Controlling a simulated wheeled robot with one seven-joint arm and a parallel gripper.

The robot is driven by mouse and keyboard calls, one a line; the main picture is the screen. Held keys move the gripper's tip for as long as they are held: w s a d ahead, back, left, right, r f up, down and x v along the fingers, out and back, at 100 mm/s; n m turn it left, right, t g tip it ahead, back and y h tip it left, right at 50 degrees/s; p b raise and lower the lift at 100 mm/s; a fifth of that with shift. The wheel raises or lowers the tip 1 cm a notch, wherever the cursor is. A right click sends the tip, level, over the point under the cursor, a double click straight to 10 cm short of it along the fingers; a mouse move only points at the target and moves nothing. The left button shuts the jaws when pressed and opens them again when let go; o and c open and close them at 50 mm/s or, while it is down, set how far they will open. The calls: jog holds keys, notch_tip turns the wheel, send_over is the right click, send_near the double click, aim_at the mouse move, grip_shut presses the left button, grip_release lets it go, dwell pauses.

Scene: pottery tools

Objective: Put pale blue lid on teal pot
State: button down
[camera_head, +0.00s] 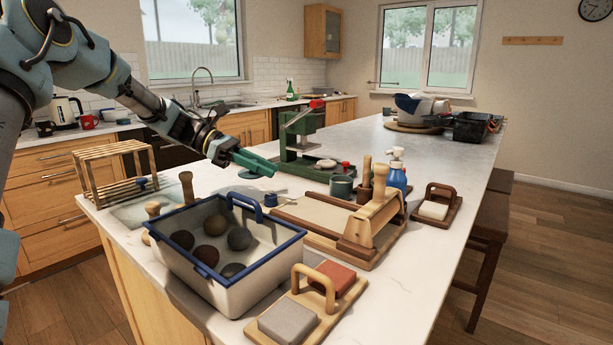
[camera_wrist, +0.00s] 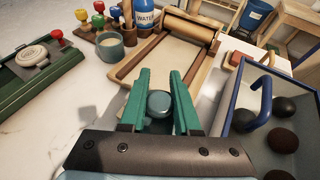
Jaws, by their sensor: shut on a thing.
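My gripper (camera_head: 262,166) is shut on the pale blue lid (camera_wrist: 159,103), whose rounded top shows between the green fingers (camera_wrist: 160,92) in the wrist view. In the head view the lid (camera_head: 249,175) hangs below the fingers, above the counter. The teal pot (camera_head: 341,188) stands upright on the counter to the right of my gripper, beside the wooden slab board. In the wrist view the teal pot (camera_wrist: 109,48) is at upper left, uncovered, with a pale beige inside. The lid and pot are apart.
A blue-rimmed tub (camera_head: 222,270) of dark clay balls stands in front. The slab board with roller (camera_head: 366,222) lies right, a green press (camera_head: 300,140) behind, a blue bottle (camera_head: 396,176) near the pot. A wooden rack (camera_head: 112,170) stands left. Bare counter lies below my gripper.

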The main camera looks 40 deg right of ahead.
jog(key=s+d+r+n+t+h+p, duration=0.1)
jog(key=s+d+r+n+p, duration=0.15)
jog(key=d, duration=0.85)
jog(key=s+d+r+n+t+h+p, duration=0.1)
jog(key=s+d+r+t+p, duration=0.2)
jog(key=d, duration=0.8)
jog(key=p, duration=0.2)
send_over(352, 179)
jog(key=shift+g, duration=0.4)
notch_tip(352, 179, down, 5)
jog(key=shift+d, duration=0.15)
jog(key=shift+f+p, duration=0.5)
jog(key=shift+f, duration=1.8)
jog(key=shift+f, duration=0.1)
jog(key=shift+f, duration=0.15)
jog(key=c, duration=0.6)
grip_release()
